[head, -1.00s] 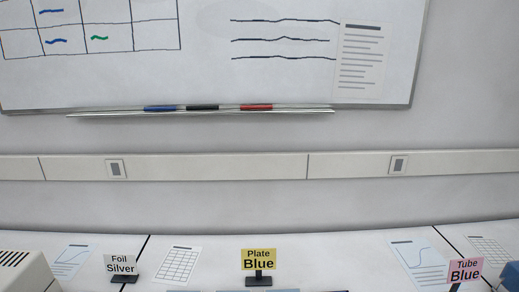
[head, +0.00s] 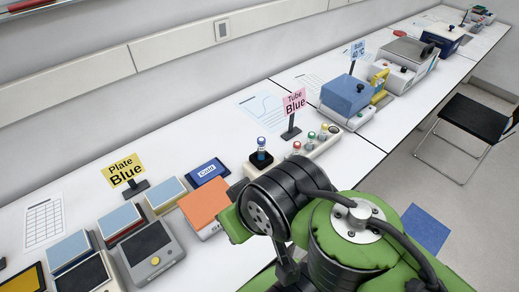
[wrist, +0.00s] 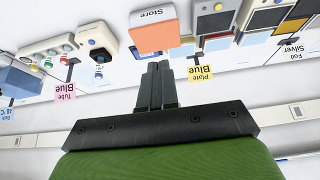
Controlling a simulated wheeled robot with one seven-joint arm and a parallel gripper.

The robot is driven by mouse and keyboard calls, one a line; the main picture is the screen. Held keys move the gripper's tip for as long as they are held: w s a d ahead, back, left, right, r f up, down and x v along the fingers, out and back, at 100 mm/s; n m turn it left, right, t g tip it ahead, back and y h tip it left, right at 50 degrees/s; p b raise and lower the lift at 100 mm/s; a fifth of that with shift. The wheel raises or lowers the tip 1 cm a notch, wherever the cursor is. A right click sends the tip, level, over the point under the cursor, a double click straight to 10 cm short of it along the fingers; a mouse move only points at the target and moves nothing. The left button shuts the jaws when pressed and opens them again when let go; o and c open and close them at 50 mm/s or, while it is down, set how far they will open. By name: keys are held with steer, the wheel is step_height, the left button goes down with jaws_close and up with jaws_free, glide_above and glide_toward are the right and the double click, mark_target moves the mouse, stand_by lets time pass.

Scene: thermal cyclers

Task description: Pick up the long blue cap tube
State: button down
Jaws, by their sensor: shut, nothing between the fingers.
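A tube with a blue cap (head: 261,142) stands upright in a small black holder (head: 263,160) on the white bench in the head view. It also shows upside down in the wrist view (wrist: 99,61), to the left of my fingers. My gripper (wrist: 157,68) is shut and empty in the wrist view, its fingers together and apart from the tube. In the head view my green and black arm fills the lower right, and the fingertips are hidden there.
A pink "Tube Blue" sign (head: 293,101) stands behind a white rack (head: 330,148) with several coloured caps. An orange-topped block (head: 204,207), plate devices (head: 150,250) and a yellow "Plate Blue" sign (head: 126,170) stand left. A black chair (head: 472,118) is at the right.

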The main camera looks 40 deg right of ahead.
mark_target(264, 148)
steer(key=c, duration=1.8)
jaws_free()
steer(key=shift+c, duration=0.2)
